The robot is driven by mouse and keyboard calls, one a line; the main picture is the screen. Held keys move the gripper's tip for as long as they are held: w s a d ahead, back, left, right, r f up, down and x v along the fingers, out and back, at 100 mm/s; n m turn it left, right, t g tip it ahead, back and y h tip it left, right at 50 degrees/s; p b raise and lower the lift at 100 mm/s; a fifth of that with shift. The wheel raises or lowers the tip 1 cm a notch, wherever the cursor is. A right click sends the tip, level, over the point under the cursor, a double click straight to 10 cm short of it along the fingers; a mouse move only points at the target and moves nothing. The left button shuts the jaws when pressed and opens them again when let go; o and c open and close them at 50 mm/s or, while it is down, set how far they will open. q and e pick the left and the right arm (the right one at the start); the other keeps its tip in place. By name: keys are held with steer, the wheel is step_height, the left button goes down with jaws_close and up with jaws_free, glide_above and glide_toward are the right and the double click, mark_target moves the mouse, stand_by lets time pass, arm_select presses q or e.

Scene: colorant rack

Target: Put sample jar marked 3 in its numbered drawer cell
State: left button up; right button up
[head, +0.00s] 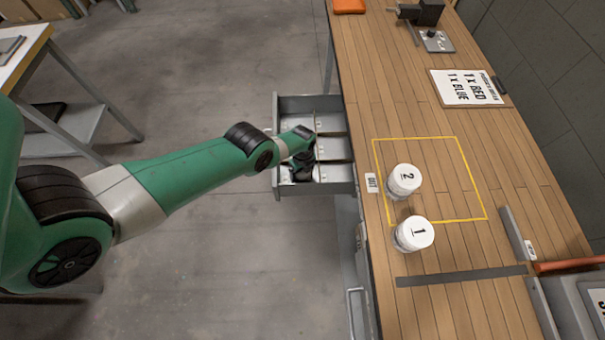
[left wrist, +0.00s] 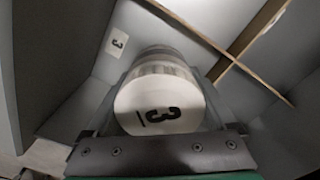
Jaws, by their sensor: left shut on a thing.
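Sample jar 3 (left wrist: 160,103) has a white lid marked 3 and fills the middle of the left wrist view. My left gripper (head: 303,168) is shut on it, inside the open grey drawer (head: 345,188). A label 3 (left wrist: 117,42) is on the drawer's inner wall, beside the jar. Tan dividers (left wrist: 235,50) cross to the right of the jar. In the head view my gripper hides the jar. I cannot tell whether the jar's base touches the drawer floor. My right gripper is in neither view.
Jar 2 (head: 404,181) and jar 1 (head: 414,234) stand on the wooden bench (head: 430,310) right of the drawer. A yellow outline (head: 445,137) surrounds part of the bench. A sign (head: 470,88) lies farther back. The floor left of the drawer is clear beneath my arm.

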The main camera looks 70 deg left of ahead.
arm_select(q)
steer(key=shift+f, duration=0.65)
steer(key=shift+r, duration=0.2)
steer(key=shift+f, duration=0.25)
steer(key=o, duration=1.3)
steer(key=shift+r, duration=0.1)
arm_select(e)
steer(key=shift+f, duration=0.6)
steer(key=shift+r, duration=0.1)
arm_select(q)
step_height(320, 180, up, 12)
steer(key=p, duration=1.2)
steer(key=shift+r, duration=0.25)
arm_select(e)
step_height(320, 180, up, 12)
arm_select(q)
steer(key=shift+f, duration=0.1)
